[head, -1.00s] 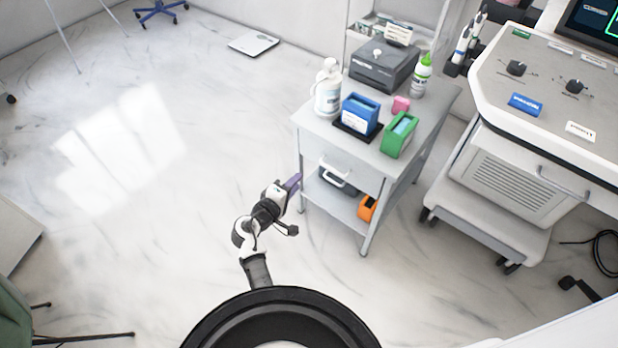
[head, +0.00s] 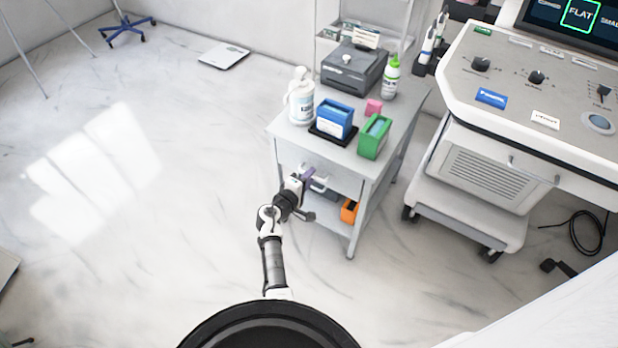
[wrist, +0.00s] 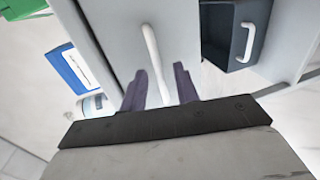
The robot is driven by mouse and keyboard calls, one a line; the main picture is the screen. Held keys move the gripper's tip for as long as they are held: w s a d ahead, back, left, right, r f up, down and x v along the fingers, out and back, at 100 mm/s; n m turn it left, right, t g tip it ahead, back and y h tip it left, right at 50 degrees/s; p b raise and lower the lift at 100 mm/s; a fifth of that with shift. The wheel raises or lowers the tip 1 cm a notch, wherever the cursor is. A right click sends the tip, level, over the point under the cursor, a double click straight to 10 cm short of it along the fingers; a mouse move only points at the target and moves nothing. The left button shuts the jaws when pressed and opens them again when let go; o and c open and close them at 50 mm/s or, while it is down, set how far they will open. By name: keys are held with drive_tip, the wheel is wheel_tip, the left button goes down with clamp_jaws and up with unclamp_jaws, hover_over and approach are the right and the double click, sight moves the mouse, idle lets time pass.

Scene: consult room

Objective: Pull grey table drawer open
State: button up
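The grey table (head: 272,131) stands at centre with its drawer front (head: 289,155) facing my arm. In the wrist view the flat drawer front (wrist: 110,28) fills the upper middle and carries a white bar handle (wrist: 152,52). My gripper (wrist: 159,82) is open, with one purple finger on each side of the handle's lower part in the picture. I see gaps between fingers and handle; whether the fingertips reach past the bar is unclear. In the head view my gripper (head: 308,180) is at the drawer front and partly hides the handle. The drawer looks shut.
On the tabletop are a white bottle (head: 301,98), a blue box (head: 334,119), a green box (head: 375,136) and a dark device (head: 352,70). A dark bin (wrist: 232,38) and an orange holder (head: 349,210) are on the lower shelf.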

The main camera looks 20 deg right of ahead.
drive_tip(key=shift+w+d, duration=0.15)
drive_tip(key=shift+d, duration=0.05)
clamp_jaws()
idle(0.3)
drive_tip(key=f+v, duration=0.2)
drive_tip(key=v, duration=1)
drive_tip(key=a+f+v, duration=0.1)
drive_tip(key=f+v, duration=0.2)
drive_tip(key=v, duration=1)
drive_tip(key=shift+s+f, duration=0.25)
drive_tip(key=shift+s, duration=0.05)
unclamp_jaws()
